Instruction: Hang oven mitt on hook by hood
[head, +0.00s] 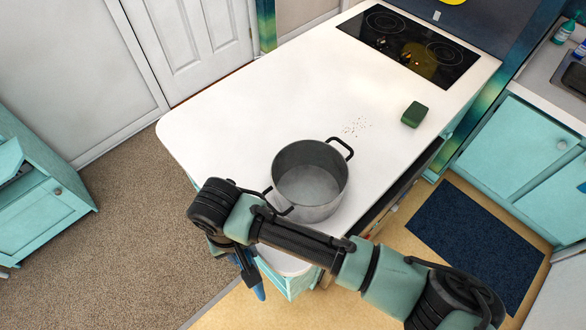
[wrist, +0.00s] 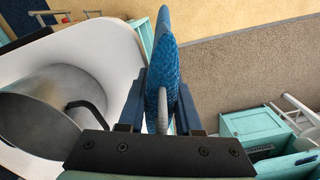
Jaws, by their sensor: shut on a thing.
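My gripper (head: 246,275) hangs past the near-left edge of the counter, pointing down. It is shut on a blue textured thing that looks like the oven mitt (wrist: 164,50). In the wrist view the mitt stands edge-on between the two fingers (wrist: 160,115), with a grey loop-like strip on its near side. In the head view only a blue tip of the mitt (head: 259,291) shows below the gripper; my arm hides the rest. A small white piece (head: 437,15) is on the dark wall behind the cooktop; I cannot tell whether it is the hook. The hood is not in view.
A grey pot (head: 310,178) with black handles stands on the white counter (head: 230,125) close beside my arm. A green sponge-like block (head: 415,114) and crumbs lie farther back. The black cooktop (head: 410,45) is at the far end. A dark blue mat (head: 480,240) lies on the floor.

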